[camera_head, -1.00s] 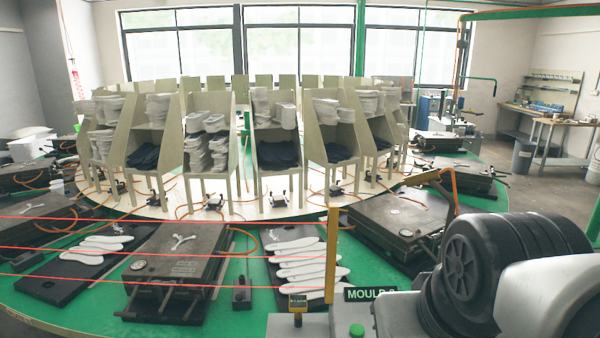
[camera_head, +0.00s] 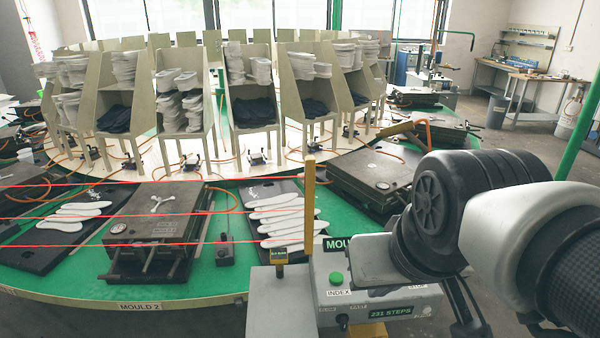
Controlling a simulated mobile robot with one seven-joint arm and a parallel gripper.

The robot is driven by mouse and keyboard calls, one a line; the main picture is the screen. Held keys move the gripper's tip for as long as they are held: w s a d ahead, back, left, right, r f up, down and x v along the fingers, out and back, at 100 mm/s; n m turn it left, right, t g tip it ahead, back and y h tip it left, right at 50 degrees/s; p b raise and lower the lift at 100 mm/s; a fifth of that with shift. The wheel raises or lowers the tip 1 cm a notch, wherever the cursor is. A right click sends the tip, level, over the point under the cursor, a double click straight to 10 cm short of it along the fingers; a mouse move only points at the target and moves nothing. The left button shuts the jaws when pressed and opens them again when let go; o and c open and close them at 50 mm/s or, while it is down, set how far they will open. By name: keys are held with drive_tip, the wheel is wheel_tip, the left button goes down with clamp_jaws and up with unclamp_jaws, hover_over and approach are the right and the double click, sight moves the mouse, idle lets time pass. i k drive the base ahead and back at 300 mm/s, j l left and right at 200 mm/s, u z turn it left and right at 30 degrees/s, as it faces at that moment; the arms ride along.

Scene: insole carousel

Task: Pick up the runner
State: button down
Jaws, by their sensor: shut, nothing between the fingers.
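A small white Y-shaped piece (camera_head: 162,199), which looks like the runner, lies on top of a dark closed mould block (camera_head: 150,229) at the left front of the green carousel. Nothing touches it in this view. My arm comes in from the right, far from the piece.
White insoles lie on black boards left (camera_head: 82,210) and right (camera_head: 285,215) of the mould. A grey control box (camera_head: 375,300) with a yellow post (camera_head: 310,210) stands in front. Red beams cross the left side. Racks with white stacks (camera_head: 180,95) stand behind.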

sight(159, 199)
drive_tip(key=i+j+z, duration=0.1)
drive_tip(key=j, duration=0.55)
drive_tip(key=i+j+z, duration=0.1)
drive_tip(key=i+j, duration=0.15)
drive_tip(key=j, duration=0.4)
drive_tip(key=i+j+z, duration=0.1)
drive_tip(key=j, duration=0.6)
drive_tip(key=i+j+z, duration=0.15)
drive_tip(key=j, duration=0.55)
drive_tip(key=i+j+z, duration=0.1)
drive_tip(key=j, duration=0.55)
